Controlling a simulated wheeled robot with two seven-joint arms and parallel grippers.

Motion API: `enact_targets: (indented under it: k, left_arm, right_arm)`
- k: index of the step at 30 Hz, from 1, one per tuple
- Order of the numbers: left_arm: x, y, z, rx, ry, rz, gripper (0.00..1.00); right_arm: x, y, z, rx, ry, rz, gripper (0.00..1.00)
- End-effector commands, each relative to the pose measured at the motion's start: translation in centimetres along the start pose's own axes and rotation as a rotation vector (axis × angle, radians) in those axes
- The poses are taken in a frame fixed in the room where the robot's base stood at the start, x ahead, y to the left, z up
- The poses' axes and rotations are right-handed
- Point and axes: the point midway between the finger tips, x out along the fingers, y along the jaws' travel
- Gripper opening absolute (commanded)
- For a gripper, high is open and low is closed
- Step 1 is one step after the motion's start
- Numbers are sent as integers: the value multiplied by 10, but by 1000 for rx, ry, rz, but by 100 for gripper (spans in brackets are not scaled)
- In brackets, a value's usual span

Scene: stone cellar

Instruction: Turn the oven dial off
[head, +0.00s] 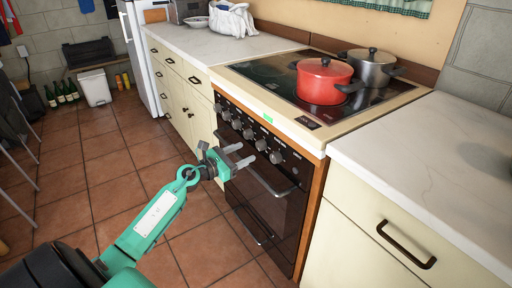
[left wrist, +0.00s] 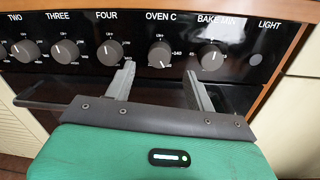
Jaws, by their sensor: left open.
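The oven dial (left wrist: 160,55), a dark knob under the label "OVEN C", is on the black panel of the oven (head: 270,195). Its white mark appears to point down, away from the top of its scale. In the head view the oven dial (head: 261,144) is second from the right in the row. My left gripper (head: 241,154) is open in front of the panel. In the left wrist view its fingers (left wrist: 160,72) point at the panel, with the oven dial seen between the tips. They appear short of it, holding nothing. My right gripper is in neither view.
The "BAKE MIN" dial (left wrist: 213,56) is just right of the oven dial, and the "FOUR" dial (left wrist: 109,51) is left. An oven door handle (head: 268,182) runs below. A red pot (head: 322,84) and a grey pot (head: 370,70) stand on the hob.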

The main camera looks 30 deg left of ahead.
Motion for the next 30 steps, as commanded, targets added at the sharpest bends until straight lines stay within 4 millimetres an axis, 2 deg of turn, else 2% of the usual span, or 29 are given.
enact_targets:
  k: [6,12,25,26,30]
  left_arm:
    - [34,0,2,-2,-3,0,55]
    - [55,0,0,-3,-1,0,55]
    - [62,0,0,-2,0,-1,55]
    - [62,0,0,-2,0,0,51]
    - [62,0,0,-2,0,0,24]
  right_arm:
    - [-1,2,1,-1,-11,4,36]
    - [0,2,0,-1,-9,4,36]
    - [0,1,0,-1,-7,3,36]
    - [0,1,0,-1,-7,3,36]
    - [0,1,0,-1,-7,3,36]
